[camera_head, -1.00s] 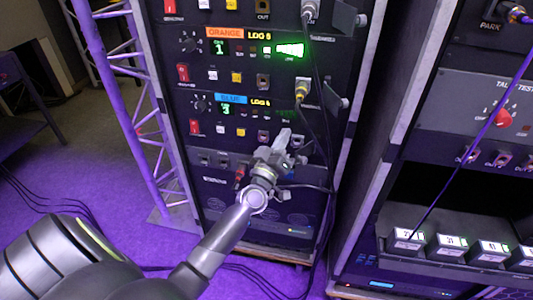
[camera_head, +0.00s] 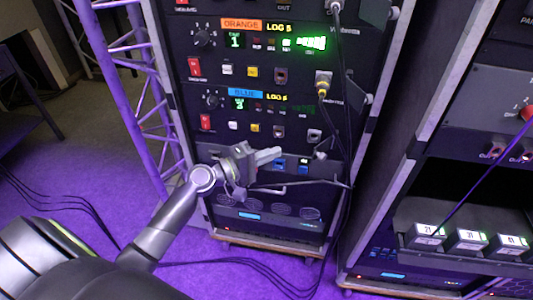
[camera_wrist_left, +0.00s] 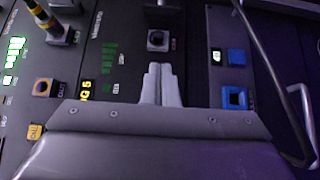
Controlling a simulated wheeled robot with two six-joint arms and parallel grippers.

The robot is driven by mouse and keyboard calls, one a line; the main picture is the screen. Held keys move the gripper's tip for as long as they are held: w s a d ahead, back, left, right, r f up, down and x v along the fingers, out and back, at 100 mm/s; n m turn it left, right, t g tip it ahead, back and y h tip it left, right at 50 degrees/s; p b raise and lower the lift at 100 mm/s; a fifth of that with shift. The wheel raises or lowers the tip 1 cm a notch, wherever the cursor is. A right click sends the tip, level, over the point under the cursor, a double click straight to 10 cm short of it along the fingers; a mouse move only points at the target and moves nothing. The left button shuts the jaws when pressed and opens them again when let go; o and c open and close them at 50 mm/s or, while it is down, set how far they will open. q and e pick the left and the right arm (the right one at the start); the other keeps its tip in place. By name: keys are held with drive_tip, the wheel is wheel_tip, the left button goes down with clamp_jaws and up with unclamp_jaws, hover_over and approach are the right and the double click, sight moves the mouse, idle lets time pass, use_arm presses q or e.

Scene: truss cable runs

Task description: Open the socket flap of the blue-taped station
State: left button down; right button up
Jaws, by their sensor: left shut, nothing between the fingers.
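The blue-taped station (camera_head: 228,93) is a dark rack panel below the orange-taped one. Its lower row holds a dark square socket (camera_head: 278,131), also in the left wrist view (camera_wrist_left: 158,40), and a grey piece (camera_head: 314,135) to its right that looks like the socket flap. That piece is at the top edge of the left wrist view (camera_wrist_left: 163,12); I cannot tell whether it is shut. My left gripper (camera_head: 276,153) is shut and empty, just below this row and pointing right. In the left wrist view its fingers (camera_wrist_left: 161,72) point at the socket. My right gripper is out of view.
A cable with a yellow connector (camera_head: 322,86) hangs from the orange station (camera_head: 225,24) down the rack's right side. Blue square parts (camera_head: 281,163) lie just below my fingers. A thin bent bar (camera_head: 290,186) crosses lower down. A purple truss (camera_head: 125,90) stands left.

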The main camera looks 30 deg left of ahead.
use_arm(q)
drive_tip(key=w+d+p, duration=0.2)
drive_tip(key=w+d, duration=0.2)
drive_tip(key=d, duration=0.3)
drive_tip(key=shift+d+p, duration=0.15)
drive_tip(key=shift+p, duration=0.2)
drive_tip(key=shift+s, duration=0.1)
